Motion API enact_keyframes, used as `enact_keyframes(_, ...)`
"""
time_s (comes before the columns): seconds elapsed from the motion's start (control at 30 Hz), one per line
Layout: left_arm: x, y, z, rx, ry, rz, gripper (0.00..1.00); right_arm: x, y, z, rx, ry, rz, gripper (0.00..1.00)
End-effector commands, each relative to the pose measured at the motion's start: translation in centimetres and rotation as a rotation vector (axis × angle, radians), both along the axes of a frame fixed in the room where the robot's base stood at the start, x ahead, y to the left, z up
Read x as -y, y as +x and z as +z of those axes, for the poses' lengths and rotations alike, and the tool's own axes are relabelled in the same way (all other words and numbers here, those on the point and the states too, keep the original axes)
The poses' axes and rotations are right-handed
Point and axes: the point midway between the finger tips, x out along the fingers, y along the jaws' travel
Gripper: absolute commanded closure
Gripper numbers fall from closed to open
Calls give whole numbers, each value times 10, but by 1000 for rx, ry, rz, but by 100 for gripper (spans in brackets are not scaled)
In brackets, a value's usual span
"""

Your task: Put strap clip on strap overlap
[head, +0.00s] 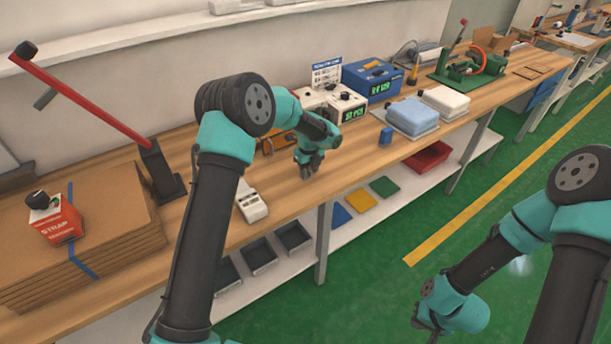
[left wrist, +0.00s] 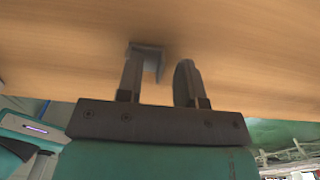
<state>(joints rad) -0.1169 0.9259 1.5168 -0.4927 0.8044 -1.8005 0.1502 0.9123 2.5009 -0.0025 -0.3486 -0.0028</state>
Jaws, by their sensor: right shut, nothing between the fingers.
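A stack of flat brown cardboard (head: 110,235) lies on the bench at the left. A blue strap (head: 84,262) runs over it, partly hidden by a red box labelled STRAP (head: 58,222); the overlap is not clearly visible. My left gripper (head: 308,170) is low over the bench near its front edge, away from the stack. In the left wrist view, its fingers (left wrist: 160,82) stand apart. A small grey bracket-shaped piece (left wrist: 150,52), likely the strap clip, is at the tip of the left finger; a gap separates it from the right finger. My right gripper (head: 432,325) is shut and empty over the green floor.
A white handheld device (head: 252,204) lies between the stack and my left gripper. A red-handled lever tool (head: 90,100) stands behind the stack. Trays sit on the lower shelf.

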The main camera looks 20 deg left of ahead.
Motion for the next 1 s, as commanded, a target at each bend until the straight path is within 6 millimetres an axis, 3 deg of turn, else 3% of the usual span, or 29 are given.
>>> enact_keyframes(0.33,0,0,0,0,0,0,67,0,0,0,0,0,0,100)
enact_keyframes(0.67,0,0,0,0,0,0,98,0,0,0,0,0,0,100)
enact_keyframes(1.0,0,0,0,0,0,0,100,0,0,0,0,0,0,100)
